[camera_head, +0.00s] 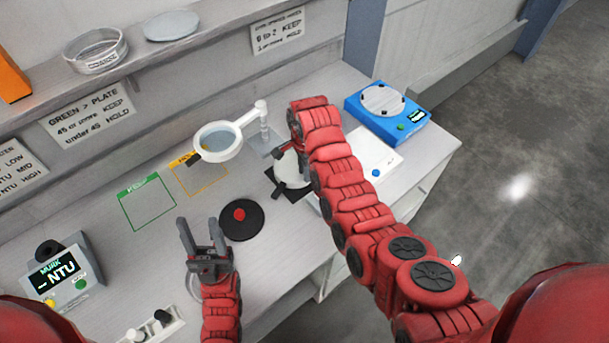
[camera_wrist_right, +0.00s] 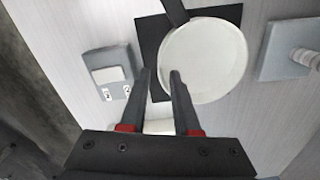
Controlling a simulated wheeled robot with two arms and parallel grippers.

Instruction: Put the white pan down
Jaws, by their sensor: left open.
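The white pan (camera_wrist_right: 205,62) is a round, pale dish over a black square mat (camera_wrist_right: 150,30) on the bench. A dark bar reaches its edge at the top of the right wrist view. In the head view the pan (camera_head: 292,172) is partly hidden by my right arm. My right gripper (camera_wrist_right: 162,78) has its fingertips at the pan's left rim, with a clear gap between them; it appears open. Whether it touches the rim cannot be told. My left gripper (camera_head: 202,228) is open and empty above the bench, beside a black disc with a red knob (camera_head: 240,214).
A blue scale (camera_head: 390,115) and a white pad (camera_head: 372,158) are to the right. Green (camera_head: 146,202) and yellow (camera_head: 198,178) outlined squares lie empty at the left. A NTU meter (camera_head: 58,278) stands at the front left.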

